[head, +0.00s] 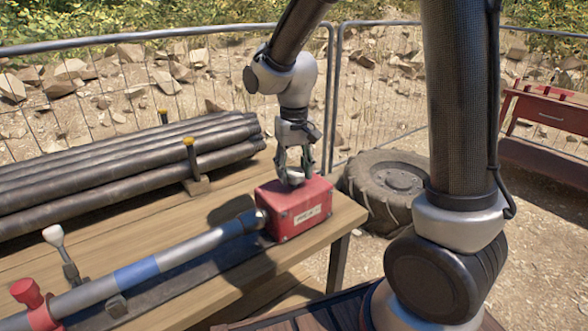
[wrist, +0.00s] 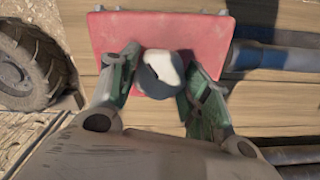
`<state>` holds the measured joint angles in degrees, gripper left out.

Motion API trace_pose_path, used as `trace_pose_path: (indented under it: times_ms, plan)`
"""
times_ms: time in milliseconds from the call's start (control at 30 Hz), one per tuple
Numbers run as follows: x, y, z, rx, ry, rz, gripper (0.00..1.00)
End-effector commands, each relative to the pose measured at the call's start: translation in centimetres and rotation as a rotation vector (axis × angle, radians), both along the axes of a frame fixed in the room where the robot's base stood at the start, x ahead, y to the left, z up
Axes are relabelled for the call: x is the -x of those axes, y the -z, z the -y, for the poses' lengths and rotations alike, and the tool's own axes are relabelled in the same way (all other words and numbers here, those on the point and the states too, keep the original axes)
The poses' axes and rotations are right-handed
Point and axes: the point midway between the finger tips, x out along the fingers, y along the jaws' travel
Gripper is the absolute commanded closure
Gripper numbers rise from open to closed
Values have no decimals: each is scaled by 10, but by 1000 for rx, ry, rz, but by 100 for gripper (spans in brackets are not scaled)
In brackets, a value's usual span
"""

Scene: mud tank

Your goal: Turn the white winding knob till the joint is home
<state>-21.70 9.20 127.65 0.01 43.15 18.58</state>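The white winding knob (head: 295,176) sits on top of a red box (head: 287,217) at the table's right end. In the wrist view the knob (wrist: 163,68) shows a white raised part on a dark round base. My gripper (head: 294,170) points down over the box, its two fingers spread on either side of the knob. In the wrist view my gripper (wrist: 162,65) also straddles it, apparently with small gaps; firm contact cannot be made out. A grey pipe with a blue band (head: 186,254) runs to a dark collar (head: 253,220) beside the box. The joint's inside is hidden.
Long dark pipes (head: 110,164) lie stacked behind, held by yellow-topped posts (head: 190,150). A red clamp handle (head: 28,293) and a white-topped lever (head: 56,240) stand at the left. A tyre (head: 392,186) lies beyond the table's right end.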

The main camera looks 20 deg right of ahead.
Motion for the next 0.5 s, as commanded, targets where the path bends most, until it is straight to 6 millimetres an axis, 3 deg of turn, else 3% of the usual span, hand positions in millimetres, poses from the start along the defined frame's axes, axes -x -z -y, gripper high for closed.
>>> trace_pose_path:
  times_ms: [33,100,500]
  plan:
    - [0,0,0,0,0,-1,42]
    - [0,0,0,0,0,-1,30]
    - [0,-6,0,0,-1,1,30]
